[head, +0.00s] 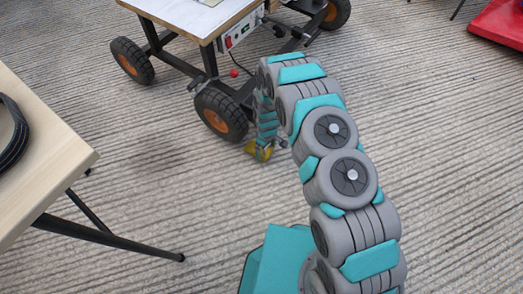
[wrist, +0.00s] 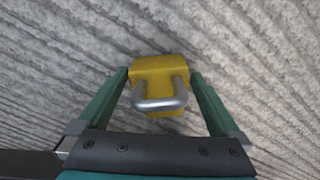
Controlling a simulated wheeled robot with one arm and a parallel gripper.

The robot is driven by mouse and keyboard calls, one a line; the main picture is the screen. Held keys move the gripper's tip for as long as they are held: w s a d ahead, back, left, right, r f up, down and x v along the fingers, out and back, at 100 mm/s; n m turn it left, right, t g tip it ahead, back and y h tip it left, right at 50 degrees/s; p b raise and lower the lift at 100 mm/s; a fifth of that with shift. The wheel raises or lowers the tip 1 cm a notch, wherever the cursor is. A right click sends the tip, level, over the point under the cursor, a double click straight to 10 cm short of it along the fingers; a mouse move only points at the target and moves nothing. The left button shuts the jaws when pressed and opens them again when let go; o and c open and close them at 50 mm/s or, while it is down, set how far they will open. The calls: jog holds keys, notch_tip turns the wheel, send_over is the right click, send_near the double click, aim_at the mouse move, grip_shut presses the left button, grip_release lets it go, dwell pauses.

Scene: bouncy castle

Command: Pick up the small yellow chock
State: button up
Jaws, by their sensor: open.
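The small yellow chock (wrist: 158,70) lies on the ridged concrete floor, with a grey metal handle (wrist: 160,103) on it. In the wrist view it sits between the two green fingers of my gripper (wrist: 162,82), near their tips. The fingers are open, one on each side of it; I cannot tell whether either touches it. In the head view the yellow chock (head: 262,152) shows at the end of my arm, beside a cart's front wheel (head: 221,114). My gripper there is mostly hidden by my own arm.
The wheeled cart (head: 190,22) with black tyres and orange hubs stands just behind the chock. A light table (head: 38,160) with black legs and a dark coiled item (head: 12,135) is at the left. A red object (head: 500,22) is at the top right. The floor at right is clear.

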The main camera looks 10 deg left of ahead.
jog(key=shift+f, duration=0.2)
grip_shut()
dwell(0.7)
jog(key=shift+r, duration=0.15)
